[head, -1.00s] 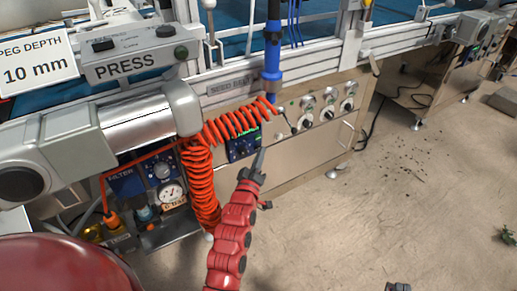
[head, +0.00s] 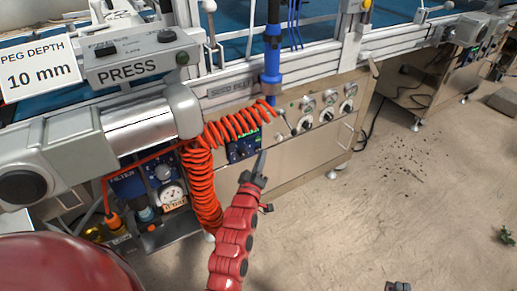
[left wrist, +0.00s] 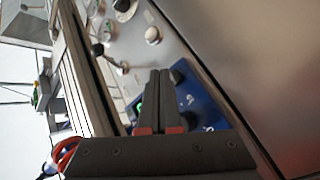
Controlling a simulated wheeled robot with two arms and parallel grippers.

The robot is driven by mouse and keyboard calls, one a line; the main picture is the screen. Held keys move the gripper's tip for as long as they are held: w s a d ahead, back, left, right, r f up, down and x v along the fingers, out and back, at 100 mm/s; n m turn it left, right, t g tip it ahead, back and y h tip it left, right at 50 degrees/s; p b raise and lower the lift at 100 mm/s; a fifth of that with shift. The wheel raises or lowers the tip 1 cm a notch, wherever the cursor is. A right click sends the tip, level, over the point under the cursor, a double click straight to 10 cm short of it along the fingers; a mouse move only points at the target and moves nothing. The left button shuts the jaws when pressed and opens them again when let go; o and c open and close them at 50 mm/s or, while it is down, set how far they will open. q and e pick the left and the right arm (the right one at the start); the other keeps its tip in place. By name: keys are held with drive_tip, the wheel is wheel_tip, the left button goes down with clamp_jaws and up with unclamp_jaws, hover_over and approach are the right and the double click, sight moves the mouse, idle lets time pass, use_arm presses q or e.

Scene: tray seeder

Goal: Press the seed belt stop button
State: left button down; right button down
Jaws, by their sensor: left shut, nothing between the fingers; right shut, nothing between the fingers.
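The seed belt panel (head: 300,152) is a beige metal front below the rail, with a partly legible label plate (head: 228,88) above. It carries several round knobs and gauges and a small pale round button (head: 279,137), which also shows in the left wrist view (left wrist: 152,36). I cannot read which control is the stop. My left gripper (head: 263,153) is shut and empty, pointing at the panel just below left of that button. In the left wrist view its fingertips (left wrist: 160,72) overlap the blue controller (left wrist: 203,108). My right gripper (head: 397,286) is shut at the bottom edge, far from the panel.
A coiled orange hose (head: 203,185) hangs left of my left gripper and stretches across above it. A blue-sleeved vertical tool (head: 272,58) stands above the panel. A filter unit with a gauge (head: 171,194) is at left. The floor (head: 400,215) at right is mostly clear.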

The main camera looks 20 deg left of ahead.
use_arm(q)
drive_tip(key=s+d+p, duration=0.3)
drive_tip(key=d+p, duration=0.1)
drive_tip(key=shift+s+d, duration=0.35)
idle(0.8)
